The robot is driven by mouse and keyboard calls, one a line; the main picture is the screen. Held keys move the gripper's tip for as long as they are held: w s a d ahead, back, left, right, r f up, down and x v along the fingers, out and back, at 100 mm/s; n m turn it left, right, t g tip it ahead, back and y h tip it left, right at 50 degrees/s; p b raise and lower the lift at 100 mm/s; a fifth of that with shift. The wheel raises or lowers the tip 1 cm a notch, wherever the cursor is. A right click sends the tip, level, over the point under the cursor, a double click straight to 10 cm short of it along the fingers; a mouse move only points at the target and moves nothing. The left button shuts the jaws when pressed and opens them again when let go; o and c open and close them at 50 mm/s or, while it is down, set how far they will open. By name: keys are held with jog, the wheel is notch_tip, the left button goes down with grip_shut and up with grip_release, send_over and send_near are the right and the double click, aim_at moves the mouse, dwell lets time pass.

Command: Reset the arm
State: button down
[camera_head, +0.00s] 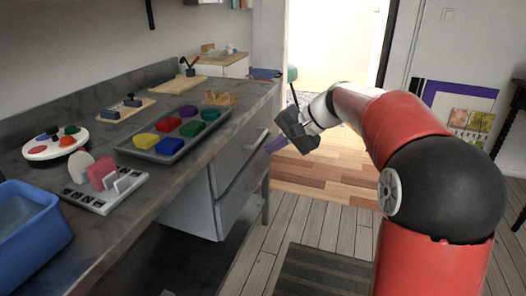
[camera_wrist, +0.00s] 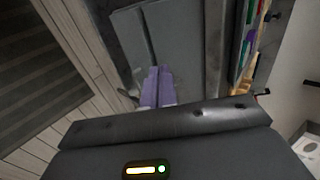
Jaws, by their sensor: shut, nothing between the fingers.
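My gripper shows in the head view (camera_head: 276,144) at the end of my red and black arm, just right of the counter's drawers and above the floor. In the wrist view its two purple fingers (camera_wrist: 158,86) lie together with nothing between them. They point toward the grey drawer fronts. My arm reaches from the lower right of the head view, bends at the top and comes down to the left.
The grey counter (camera_head: 130,205) runs along the left. It holds a tray (camera_head: 172,150) of coloured blocks, a white round plate (camera_head: 57,143), a slotted rack (camera_head: 103,190) and a blue bin (camera_head: 28,228). Drawers (camera_head: 238,170) sit below.

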jog(key=s+d+f+n+h, duration=0.1)
jog(key=s+d+f+h, duration=0.1)
jog(key=s, duration=0.8)
jog(key=s+d+f+n+t+h, duration=0.1)
jog(key=s+d+f+n+h, duration=0.1)
jog(key=s, duration=0.9)
jog(key=s+d+f+n+t+h, duration=0.1)
jog(key=s+d+f+h, duration=0.2)
jog(key=s, duration=0.7)
jog(key=shift+s+d+f+n+h, duration=0.2)
jog(key=shift+d+f+n+h, duration=0.15)
jog(key=shift+d+h, duration=0.5)
